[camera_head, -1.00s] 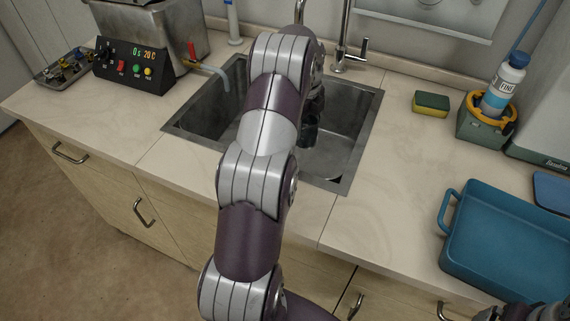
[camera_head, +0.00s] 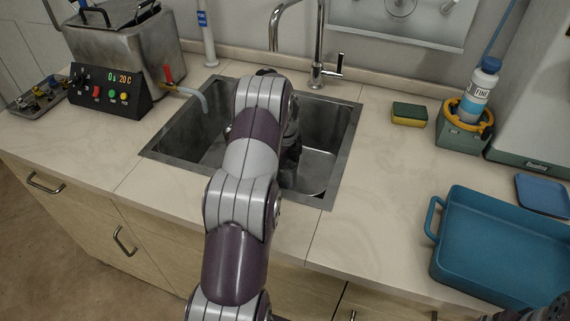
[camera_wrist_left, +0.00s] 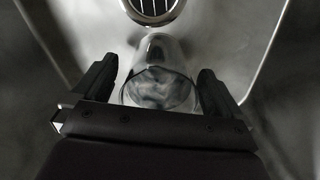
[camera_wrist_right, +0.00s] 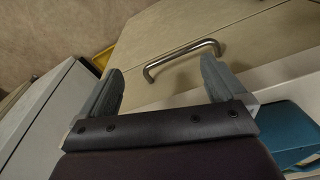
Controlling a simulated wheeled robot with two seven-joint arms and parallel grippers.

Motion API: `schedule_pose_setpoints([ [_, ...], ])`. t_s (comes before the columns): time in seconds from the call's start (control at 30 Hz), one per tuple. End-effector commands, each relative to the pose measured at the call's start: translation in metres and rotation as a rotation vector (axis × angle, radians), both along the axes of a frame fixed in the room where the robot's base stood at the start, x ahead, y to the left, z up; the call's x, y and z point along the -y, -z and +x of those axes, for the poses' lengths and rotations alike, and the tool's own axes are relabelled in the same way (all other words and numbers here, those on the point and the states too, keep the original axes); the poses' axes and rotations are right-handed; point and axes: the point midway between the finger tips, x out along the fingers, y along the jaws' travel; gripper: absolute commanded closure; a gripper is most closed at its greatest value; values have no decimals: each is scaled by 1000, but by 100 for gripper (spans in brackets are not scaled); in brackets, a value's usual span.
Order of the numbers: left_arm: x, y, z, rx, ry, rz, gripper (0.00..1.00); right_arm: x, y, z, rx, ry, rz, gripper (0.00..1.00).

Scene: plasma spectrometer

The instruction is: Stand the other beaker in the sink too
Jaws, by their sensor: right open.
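The sink (camera_head: 328,196) is a grey metal basin set in the counter. My left arm reaches down into it, and its dark wrist shows against the basin; the fingertips are hidden in the head view. In the left wrist view, a clear glass beaker (camera_wrist_left: 158,90) is in the sink near the round drain (camera_wrist_left: 153,8). My left gripper (camera_wrist_left: 157,70) has a finger on each side of the beaker, with gaps showing, so it looks open around it. My right gripper (camera_wrist_right: 162,68) is open and empty, in front of a cabinet front. No second beaker shows.
The tap (camera_head: 319,45) stands behind the sink. A heated bath with a control panel (camera_head: 110,92) is at left. A sponge (camera_head: 409,114), a bottle (camera_head: 480,85) in a holder and a blue tray (camera_head: 500,240) are at right. The counter between sink and tray is clear.

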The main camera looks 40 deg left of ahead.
Motion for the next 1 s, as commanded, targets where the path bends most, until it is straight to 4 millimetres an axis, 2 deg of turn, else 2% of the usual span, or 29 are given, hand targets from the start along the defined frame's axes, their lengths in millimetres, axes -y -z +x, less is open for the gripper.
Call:
schedule_pose_setpoints([
  [0.17,0,-1,0,0,0,0,0,0,-1,0,0,0,0,3],
  [0.27,0,-12,1,3,0,2,0,0,-2,0,0,0,0,3],
  [0.53,0,-81,0,4,0,2,0,0,-6,0,0,0,0,3],
  [0.6,0,-102,-1,2,0,1,0,0,-19,0,0,0,0,3],
  [0.7,0,-121,-1,0,0,0,0,0,-35,0,0,0,0,3],
  [1.0,0,-124,-1,0,0,0,0,0,-38,0,0,0,0,3],
])
